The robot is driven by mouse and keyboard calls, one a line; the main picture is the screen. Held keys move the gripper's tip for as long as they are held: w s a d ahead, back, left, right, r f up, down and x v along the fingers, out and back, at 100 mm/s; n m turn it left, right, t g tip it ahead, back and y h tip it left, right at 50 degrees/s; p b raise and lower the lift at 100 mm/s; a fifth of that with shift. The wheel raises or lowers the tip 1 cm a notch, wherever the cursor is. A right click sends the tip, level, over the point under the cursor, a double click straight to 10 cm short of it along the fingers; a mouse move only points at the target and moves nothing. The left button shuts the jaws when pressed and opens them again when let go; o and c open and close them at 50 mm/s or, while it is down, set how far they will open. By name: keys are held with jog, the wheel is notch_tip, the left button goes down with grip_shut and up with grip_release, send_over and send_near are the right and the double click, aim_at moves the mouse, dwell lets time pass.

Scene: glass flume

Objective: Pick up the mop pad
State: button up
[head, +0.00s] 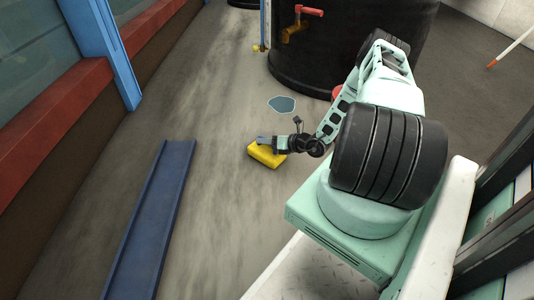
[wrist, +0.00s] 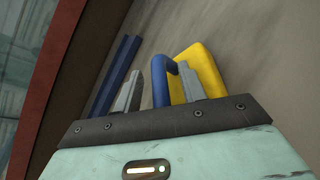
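The mop pad is a yellow block (head: 267,156) on the grey floor, with a blue loop handle that shows in the wrist view (wrist: 159,88). The yellow part also shows in the wrist view (wrist: 205,70). My gripper (head: 264,141) is right at the pad in the head view, over its upper side. In the wrist view my gripper (wrist: 159,70) is open. One finger stands left of the handle's near bar and the other appears right of it, over the loop's opening. Gaps show between the bar and both fingers. Contact with the floor is hidden.
A blue channel (head: 150,225) lies on the floor to the left. A puddle (head: 282,104) is beyond the pad, before a large black tank (head: 310,60) with a red-handled tap (head: 308,11). A red and blue framed glass wall (head: 60,100) runs along the left.

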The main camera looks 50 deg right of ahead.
grip_shut()
jog(key=shift+r, duration=0.1)
